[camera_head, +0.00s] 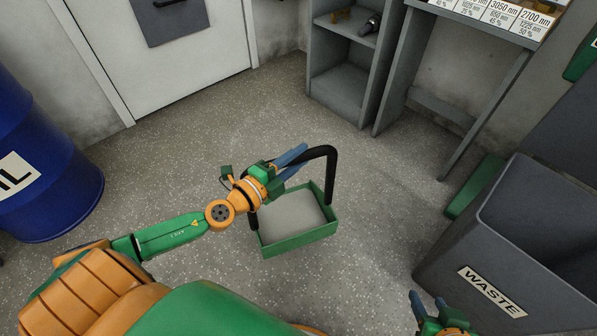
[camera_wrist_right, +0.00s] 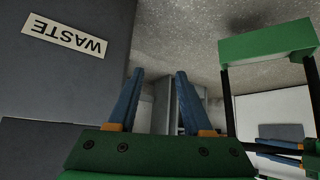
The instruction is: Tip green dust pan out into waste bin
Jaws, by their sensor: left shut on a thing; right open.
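The green dust pan (camera_head: 300,241) hangs level in the middle of the head view, over the floor, with a tall black handle (camera_head: 332,170). Its inside is pale grey; I cannot tell whether that is dust or its bottom. My left gripper (camera_head: 296,158) is shut on the handle's upper part. The dark grey waste bin (camera_head: 445,262), with a WASTE label, stands at the right with its top open, apart from the pan. My right gripper (camera_head: 428,300) is open and empty in front of the bin. The right wrist view shows its fingers (camera_wrist_right: 159,90) and the pan (camera_wrist_right: 266,46).
A blue barrel (camera_head: 50,170) stands at the left, and a white door (camera_head: 160,65) is at the back. A grey shelf (camera_head: 345,75) and a bench leg (camera_head: 485,115) are at the back right. A green object (camera_head: 476,187) lies beside the bin. Open floor lies between.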

